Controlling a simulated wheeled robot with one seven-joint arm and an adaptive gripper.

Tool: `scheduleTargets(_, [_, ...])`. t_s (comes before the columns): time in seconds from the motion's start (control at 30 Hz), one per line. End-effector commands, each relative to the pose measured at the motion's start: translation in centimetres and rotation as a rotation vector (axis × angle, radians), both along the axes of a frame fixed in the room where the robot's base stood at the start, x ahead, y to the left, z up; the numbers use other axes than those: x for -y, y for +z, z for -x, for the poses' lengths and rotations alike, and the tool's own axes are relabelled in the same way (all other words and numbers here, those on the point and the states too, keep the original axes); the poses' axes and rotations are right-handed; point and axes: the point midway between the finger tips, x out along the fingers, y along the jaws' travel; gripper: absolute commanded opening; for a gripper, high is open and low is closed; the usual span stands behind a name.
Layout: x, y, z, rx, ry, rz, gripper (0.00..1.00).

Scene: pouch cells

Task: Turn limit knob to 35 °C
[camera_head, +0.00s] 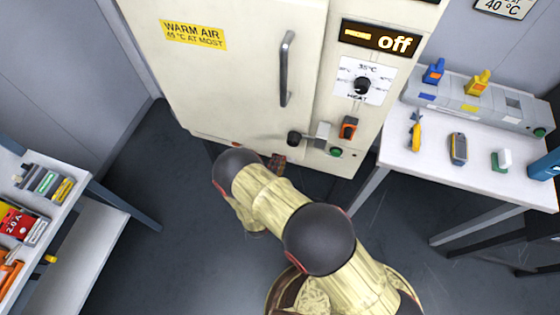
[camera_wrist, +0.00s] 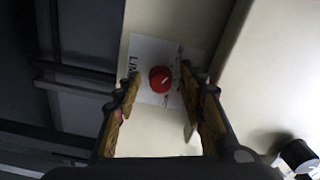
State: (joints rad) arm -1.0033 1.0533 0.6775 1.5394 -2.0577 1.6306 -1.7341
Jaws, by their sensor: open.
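The limit knob is a red round knob (camera_wrist: 160,78) on a white label plate (camera_wrist: 145,53), seen in the wrist view; part of the word "LIMIT" reads along the plate's left side. A pale pointer line on the knob slants to the upper right in that view; the scale marks are too small to read. My gripper (camera_wrist: 161,80) is open, one finger to each side of the knob in the picture. I cannot tell whether the fingers touch it. The limit knob does not show in the head view, where my arm hides the gripper.
The cream cabinet (camera_head: 240,85) carries a door handle (camera_head: 287,68), a black heat knob (camera_head: 362,86) marked 35 °C at its top, a display (camera_head: 379,39) reading "off" and an orange switch (camera_head: 348,128). A white table (camera_head: 440,180) stands right, a shelf unit (camera_head: 80,255) left.

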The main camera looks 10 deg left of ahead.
Motion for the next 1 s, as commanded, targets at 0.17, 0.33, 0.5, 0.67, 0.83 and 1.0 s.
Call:
scheduleTargets(0.17, [0.0, 0.0, 0.0, 0.000, -0.001, 0.000, 0.41])
scheduleTargets(0.33, [-0.1, 0.0, 0.5, 0.000, 0.001, 0.000, 0.41])
scheduleTargets(0.5, [-0.3, 0.0, 2.9, 0.000, 0.004, 0.002, 0.41])
scheduleTargets(0.67, [-0.7, 0.0, 6.1, -0.001, 0.006, 0.002, 0.41])
scheduleTargets(0.83, [-0.8, 0.0, 9.1, 0.000, 0.004, 0.001, 0.41])
scheduleTargets(1.0, [-1.0, 0.0, 11.1, 0.000, 0.003, 0.001, 0.41])
